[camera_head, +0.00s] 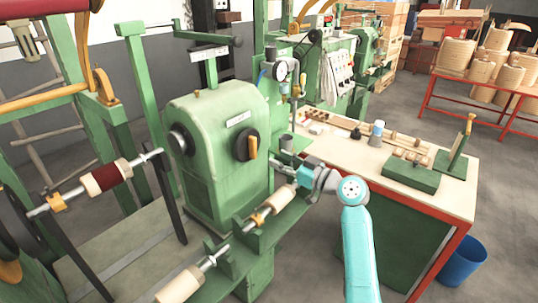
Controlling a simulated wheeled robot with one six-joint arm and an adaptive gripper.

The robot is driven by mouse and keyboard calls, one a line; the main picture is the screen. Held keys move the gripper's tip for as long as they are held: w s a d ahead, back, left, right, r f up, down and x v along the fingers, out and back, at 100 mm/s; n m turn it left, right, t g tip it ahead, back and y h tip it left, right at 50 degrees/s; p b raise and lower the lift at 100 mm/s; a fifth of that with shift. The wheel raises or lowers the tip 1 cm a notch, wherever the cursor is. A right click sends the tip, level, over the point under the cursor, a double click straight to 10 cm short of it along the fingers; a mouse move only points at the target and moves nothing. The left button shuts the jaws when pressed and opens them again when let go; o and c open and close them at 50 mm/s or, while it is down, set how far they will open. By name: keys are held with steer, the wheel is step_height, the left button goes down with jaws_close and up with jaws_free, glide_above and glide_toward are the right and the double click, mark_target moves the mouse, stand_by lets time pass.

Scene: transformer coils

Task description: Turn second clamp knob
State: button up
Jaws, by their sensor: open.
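My gripper (290,172) is at the end of my turquoise arm, right of the green winding machine (215,140), and points left. It is open; its fingers are small and partly hard to make out. Just below it, a pale wooden spool (278,198) sits on a shaft. An orange clamp knob (257,218) is at the spool's left end, apart from the gripper. Another orange clamp knob (57,203) is at the left end of a dark red coil (105,177). Which is the second knob is unclear.
A workbench (455,192) with a red edge stands on the right, holding wooden parts and a green block (410,173). A blue bin (462,262) stands on the floor beside it. Another pale spool (180,285) is at the bottom. Green frame posts crowd the left.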

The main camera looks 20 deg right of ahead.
steer(key=shift+v, duration=0.95)
steer(key=s+a+f+m+h, duration=0.2)
steer(key=s+f+m+h, duration=0.1)
steer(key=s+f, duration=0.65)
steer(key=s+a+f+m+h, duration=0.25)
steer(key=s+f, duration=0.35)
steer(key=f, duration=0.7)
steer(key=s+a+f+m+h, duration=0.1)
steer(key=s+f+h, duration=0.15)
steer(key=s, duration=0.65)
steer(key=s+f+m+h, duration=0.2)
steer(key=s+f, duration=0.1)
steer(key=s, duration=0.6)
steer(key=s+a+r+n, duration=0.1)
steer(key=s+r, duration=0.4)
steer(key=s, duration=0.7)
steer(key=s+a+r+n, duration=0.1)
steer(key=s+r, duration=0.4)
steer(key=s, duration=0.7)
steer(key=shift+s+r, duration=0.15)
steer(key=shift+r, duration=0.05)
